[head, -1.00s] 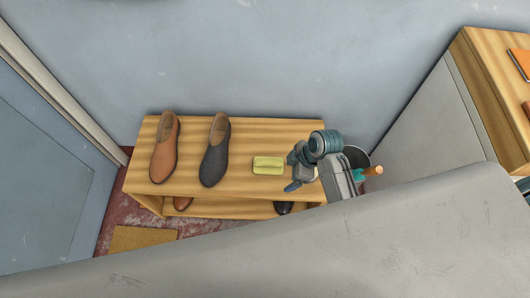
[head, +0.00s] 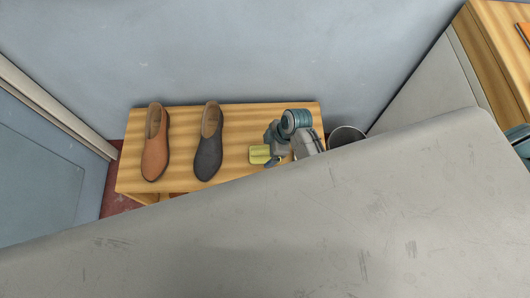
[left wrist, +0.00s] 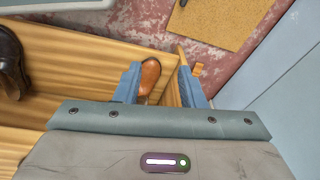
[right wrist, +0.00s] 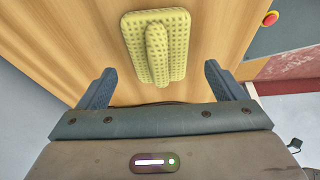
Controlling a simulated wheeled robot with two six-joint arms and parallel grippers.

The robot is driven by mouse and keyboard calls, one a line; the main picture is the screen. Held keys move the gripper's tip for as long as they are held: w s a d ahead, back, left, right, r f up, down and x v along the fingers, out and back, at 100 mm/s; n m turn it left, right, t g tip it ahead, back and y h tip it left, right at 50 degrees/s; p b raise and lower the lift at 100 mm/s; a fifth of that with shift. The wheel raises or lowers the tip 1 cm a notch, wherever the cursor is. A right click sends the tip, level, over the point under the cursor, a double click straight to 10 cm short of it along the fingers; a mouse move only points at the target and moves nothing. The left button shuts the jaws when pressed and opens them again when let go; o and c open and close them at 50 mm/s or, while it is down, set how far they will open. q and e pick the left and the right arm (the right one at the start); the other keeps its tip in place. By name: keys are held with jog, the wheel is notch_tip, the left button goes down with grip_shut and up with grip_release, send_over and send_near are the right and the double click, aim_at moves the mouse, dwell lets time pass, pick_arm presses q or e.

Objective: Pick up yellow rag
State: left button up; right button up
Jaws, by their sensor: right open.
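The yellow rag (head: 260,154) lies on the wooden bench, folded, with my right gripper (head: 271,149) at its right side, partly covering it. In the right wrist view the rag (right wrist: 172,62) is a perforated yellow pad with a raised fold along its middle. The right fingers (right wrist: 158,82) are wide apart on either side of the rag's near end, with nothing held. I cannot tell their exact height above the bench. My left gripper (left wrist: 160,82) is open over the bench's edge, with a brown shoe tip (left wrist: 150,70) showing below between its fingers.
A brown shoe (head: 156,145) and a dark grey shoe (head: 208,148) stand left of the rag on the bench (head: 180,115). A bin (head: 346,136) stands right of the bench. A mat (left wrist: 222,18) lies on the floor. The bench's lower part is hidden in the head view.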

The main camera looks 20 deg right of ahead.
jog(key=shift+x, duration=1.25)
jog(key=shift+f, duration=0.2)
jog(key=c, duration=1.1)
pick_arm(q)
jog(key=shift+w+r, duration=0.2)
jog(key=shift+r, duration=0.3)
pick_arm(e)
jog(key=shift+o, duration=0.2)
jog(key=shift+r, duration=0.5)
jog(key=v, duration=0.2)
jog(key=shift+s+r, duration=0.15)
jog(key=shift+r, duration=0.25)
jog(key=s+d, duration=0.2)
jog(key=d, duration=0.1)
jog(key=s+d, duration=0.3)
jog(key=d, duration=0.1)
jog(key=s+d+r, duration=0.1)
jog(key=s+d, duration=0.2)
jog(key=shift+s+d+r, duration=0.1)
jog(key=shift+s+d, duration=0.15)
jog(key=shift+d, duration=0.1)
pick_arm(q)
jog(key=shift+w+r, duration=0.15)
jog(key=shift+r, duration=0.2)
pick_arm(e)
jog(key=shift+s+d+r, duration=0.1)
jog(key=shift+s+d, duration=0.35)
jog(key=shift+d, duration=0.05)
